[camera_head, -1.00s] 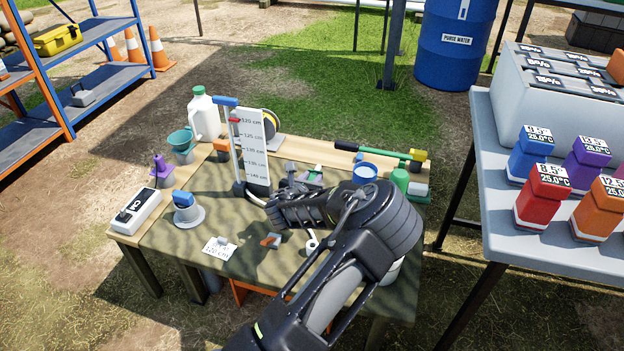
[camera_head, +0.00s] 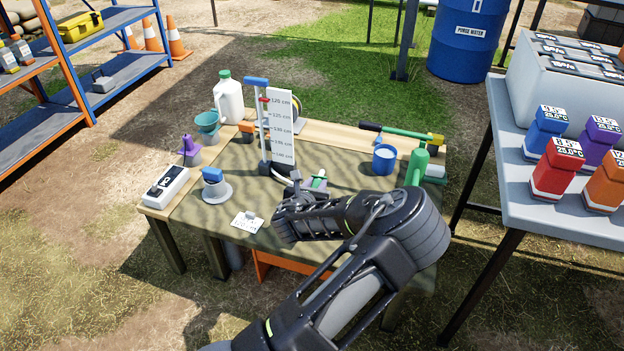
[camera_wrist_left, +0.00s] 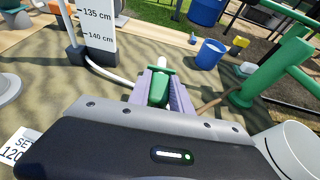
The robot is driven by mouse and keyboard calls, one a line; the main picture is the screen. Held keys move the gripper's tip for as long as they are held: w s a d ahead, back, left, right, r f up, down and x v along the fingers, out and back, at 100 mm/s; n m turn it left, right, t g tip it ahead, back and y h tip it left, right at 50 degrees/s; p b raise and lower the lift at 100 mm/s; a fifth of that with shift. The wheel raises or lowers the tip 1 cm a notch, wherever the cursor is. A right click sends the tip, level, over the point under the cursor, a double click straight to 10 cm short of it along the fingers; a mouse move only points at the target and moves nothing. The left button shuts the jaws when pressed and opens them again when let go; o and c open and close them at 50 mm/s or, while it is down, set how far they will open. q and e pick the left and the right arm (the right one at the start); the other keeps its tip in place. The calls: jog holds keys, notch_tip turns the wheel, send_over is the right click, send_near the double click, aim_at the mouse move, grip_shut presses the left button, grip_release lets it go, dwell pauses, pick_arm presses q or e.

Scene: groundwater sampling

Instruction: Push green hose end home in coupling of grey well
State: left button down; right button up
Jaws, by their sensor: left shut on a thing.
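The green hose end (camera_wrist_left: 159,88) sits between the two purple-grey fingers of my left gripper (camera_wrist_left: 162,84), which is shut on it. It also shows as a small green piece (camera_head: 318,181) in the head view, just beyond my left wrist. A pale hose (camera_wrist_left: 105,72) curves from the foot of the scale stand toward the gripper. A short pale piece shows just past the green end; I cannot tell whether it is hose or coupling. I cannot pick out the grey well or its coupling with certainty; my arm hides part of the table. My right gripper is not in view.
The scale board (camera_head: 280,125) stands behind the gripper. A blue cup (camera_head: 384,160) and a green pump (camera_head: 418,165) stand to its right. A grey disc with a blue block (camera_head: 214,186) and a label card (camera_head: 247,222) lie left. The cloth between them is bare.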

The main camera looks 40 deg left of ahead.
pick_arm(q)
jog(key=d+r+m+h, duration=0.2)
jog(key=d+r, duration=0.3)
jog(key=d, duration=0.8)
jog(key=w+d+r+m+t+h, duration=0.1)
jog(key=d+r, duration=0.4)
jog(key=d, duration=0.8)
jog(key=shift+w+d+r+m+h, duration=0.25)
jog(key=shift+d+r+m+h, duration=0.15)
jog(key=shift+m+h, duration=0.45)
